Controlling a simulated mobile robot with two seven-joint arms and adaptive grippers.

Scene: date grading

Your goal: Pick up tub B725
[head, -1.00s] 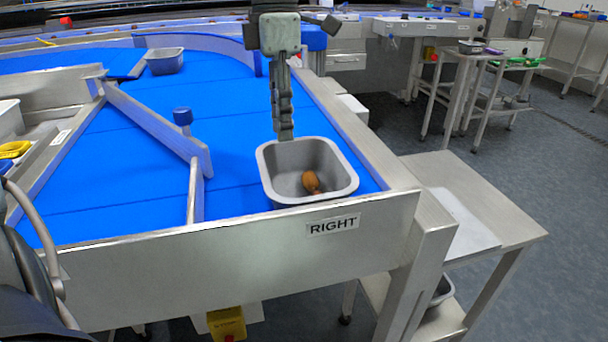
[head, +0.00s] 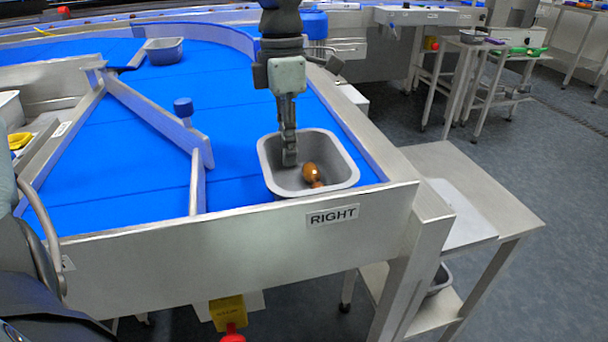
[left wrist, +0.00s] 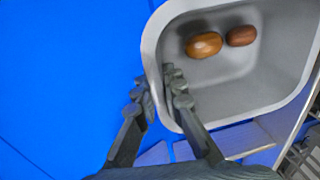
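A grey tub (head: 340,181) stands on the blue belt in the corner behind the RIGHT sign. It holds two brown dates (head: 311,172). No label B725 is legible on it. My left gripper (head: 290,155) points down at the tub's far left side. In the left wrist view the tub (left wrist: 262,98) and its dates (left wrist: 204,45) show at the upper right. There the left gripper's fingers (left wrist: 160,88) straddle the tub's wall, one outside and one inside, with a small gap between them. My right gripper is not seen.
Another grey tub (head: 164,52) stands at the back of the belt. The front wall with the RIGHT sign (head: 334,216) and a slanted metal divider (head: 150,118) border the belt area. A steel side table (head: 475,185) stands at the right.

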